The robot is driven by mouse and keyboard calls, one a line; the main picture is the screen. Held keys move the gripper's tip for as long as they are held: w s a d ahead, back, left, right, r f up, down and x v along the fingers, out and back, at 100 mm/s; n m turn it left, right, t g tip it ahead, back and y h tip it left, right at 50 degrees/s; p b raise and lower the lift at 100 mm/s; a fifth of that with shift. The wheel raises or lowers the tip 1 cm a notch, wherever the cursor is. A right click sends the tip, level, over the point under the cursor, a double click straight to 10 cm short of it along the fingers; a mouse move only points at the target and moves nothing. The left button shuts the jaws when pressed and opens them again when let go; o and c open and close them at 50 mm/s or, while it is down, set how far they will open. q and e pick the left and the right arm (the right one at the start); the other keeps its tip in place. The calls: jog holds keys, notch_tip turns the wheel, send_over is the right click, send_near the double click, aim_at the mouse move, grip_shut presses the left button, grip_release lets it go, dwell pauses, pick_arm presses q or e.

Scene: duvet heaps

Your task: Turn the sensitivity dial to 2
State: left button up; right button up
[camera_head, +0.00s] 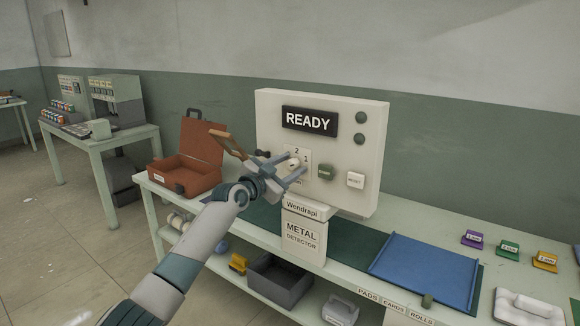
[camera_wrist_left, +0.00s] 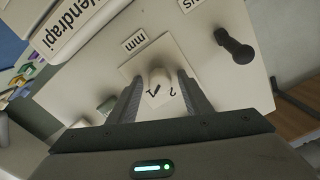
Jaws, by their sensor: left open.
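The metal detector (camera_head: 374,150) is a cream box standing on the bench, its display (camera_head: 309,121) reading READY. The sensitivity dial (camera_head: 294,165) is a small pale knob on a white plate marked 1 and 2. It also shows in the left wrist view (camera_wrist_left: 160,76). My left gripper (camera_head: 295,162) is open at the panel, its two fingers on either side of the dial; I cannot tell whether they touch it. My right gripper is in neither view.
A black lever (camera_wrist_left: 235,46) sits beside the dial plate; a dark green knob (camera_head: 326,172) and a white button (camera_head: 355,180) are to the dial's right. An open brown case (camera_head: 186,172) stands left. A blue tray (camera_head: 425,270) lies right on the bench (camera_head: 372,312).

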pick_arm(q)
jog(key=shift+c, duration=0.7)
jog(key=c, duration=0.9)
